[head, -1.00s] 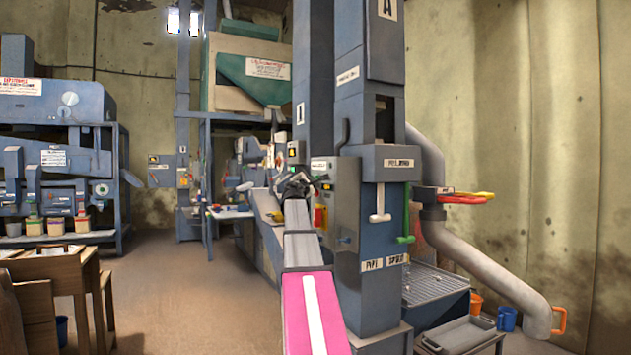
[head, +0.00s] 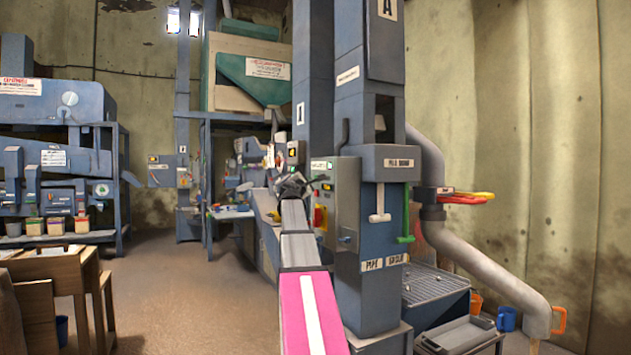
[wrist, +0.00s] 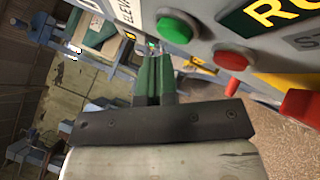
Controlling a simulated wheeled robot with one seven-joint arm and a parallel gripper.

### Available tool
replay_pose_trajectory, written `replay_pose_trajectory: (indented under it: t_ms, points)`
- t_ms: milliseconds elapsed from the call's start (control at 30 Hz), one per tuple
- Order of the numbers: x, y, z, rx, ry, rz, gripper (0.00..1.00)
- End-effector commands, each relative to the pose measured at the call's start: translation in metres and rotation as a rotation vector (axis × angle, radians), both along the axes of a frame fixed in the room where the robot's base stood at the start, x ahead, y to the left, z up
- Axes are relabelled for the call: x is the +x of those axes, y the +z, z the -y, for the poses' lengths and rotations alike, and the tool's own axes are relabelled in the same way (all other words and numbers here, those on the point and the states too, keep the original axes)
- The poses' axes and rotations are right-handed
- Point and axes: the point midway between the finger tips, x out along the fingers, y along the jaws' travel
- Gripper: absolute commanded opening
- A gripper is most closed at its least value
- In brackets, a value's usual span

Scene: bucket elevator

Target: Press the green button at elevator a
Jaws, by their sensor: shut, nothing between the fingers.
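The green button (wrist: 174,30) shows in the wrist view as a round cap on a grey panel. It lies just right of and above the tips of my gripper (wrist: 153,50). The two dark green fingers are together and empty. I see no clear contact with the button. A red button (wrist: 232,60) sits to its right. In the head view, my gripper (head: 292,184) is beside the grey control box on elevator A (head: 340,190). The green button cannot be made out there. Elevator A is the tall blue-grey column (head: 360,120) with an "A" label.
A red lever or knob (wrist: 300,105) sticks out at the right of the wrist view. A grey pipe (head: 490,270) and a tray (head: 460,335) stand right of the elevator. A wooden table (head: 50,270) stands at the left. The floor (head: 185,290) between is clear.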

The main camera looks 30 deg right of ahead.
Motion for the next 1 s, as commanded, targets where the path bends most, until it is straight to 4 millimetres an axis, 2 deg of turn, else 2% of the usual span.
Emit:
replay_pose_trajectory:
  t_ms: [467, 1000]
  points:
    - [0.000, 0.000, -0.005, 0.000, 0.000, 0.000, 0.00]
    - [0.002, 0.000, -0.049, 0.000, 0.000, 0.000, 0.00]
